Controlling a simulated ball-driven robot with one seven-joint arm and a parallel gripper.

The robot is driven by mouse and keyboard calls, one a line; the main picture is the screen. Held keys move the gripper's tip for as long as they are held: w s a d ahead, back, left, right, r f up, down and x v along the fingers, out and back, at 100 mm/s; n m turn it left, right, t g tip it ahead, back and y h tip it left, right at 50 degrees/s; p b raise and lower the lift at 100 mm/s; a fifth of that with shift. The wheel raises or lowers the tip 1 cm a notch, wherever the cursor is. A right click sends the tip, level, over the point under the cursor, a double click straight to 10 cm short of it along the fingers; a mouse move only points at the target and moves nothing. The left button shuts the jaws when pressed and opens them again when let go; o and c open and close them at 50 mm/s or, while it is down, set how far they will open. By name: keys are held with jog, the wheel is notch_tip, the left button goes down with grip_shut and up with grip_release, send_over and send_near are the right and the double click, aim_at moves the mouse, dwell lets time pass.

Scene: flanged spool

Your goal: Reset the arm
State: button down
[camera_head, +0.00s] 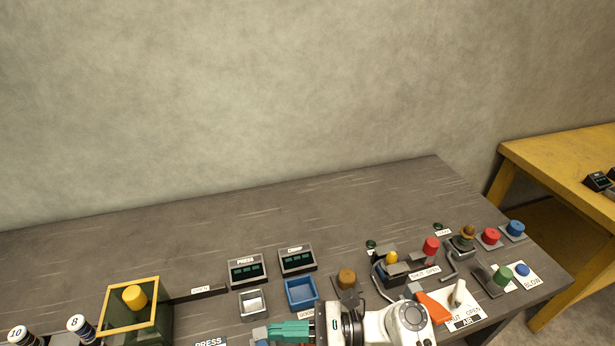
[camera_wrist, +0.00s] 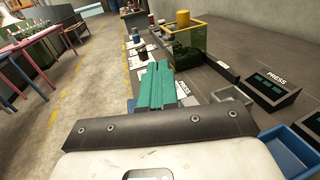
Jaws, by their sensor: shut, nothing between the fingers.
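My gripper (camera_head: 290,331) has green fingers, closed together and empty. In the head view it is at the bottom edge, pointing left over the front of the dark bench (camera_head: 150,243). It lies just in front of the blue bin (camera_head: 301,307). In the wrist view the fingers of my gripper (camera_wrist: 157,72) point away toward the yellow-rimmed guard box (camera_wrist: 187,41), apart from it. My white arm comes in from the bottom right and hides part of the bench front.
Right of my arm stand red, green and blue buttons, an orange-red lever (camera_head: 433,308) and a white lever (camera_head: 458,293). PRESS (camera_head: 247,269) and CRIMP (camera_head: 297,260) displays stand behind the bins. Left is the yellow-rimmed box (camera_head: 133,303). The bench's back strip is clear.

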jog(key=s+d+f+n+t+h, duration=0.1)
jog(key=s+d+f+n+h, duration=0.45)
jog(key=d, duration=0.25)
jog(key=s+d+f+n+t+h, duration=0.1)
jog(key=s+d+f+n+h, duration=0.35)
jog(key=d+f, duration=0.3)
jog(key=s+d+r+n+h, duration=0.2)
jog(key=s+d+n+h, duration=0.5)
jog(key=s+d, duration=0.5)
jog(key=d+h, duration=0.1)
jog(key=d, duration=0.3)
jog(key=shift+s+d+r+g, duration=0.15)
jog(key=shift+d+r+g, duration=0.15)
jog(key=shift+r, duration=0.1)
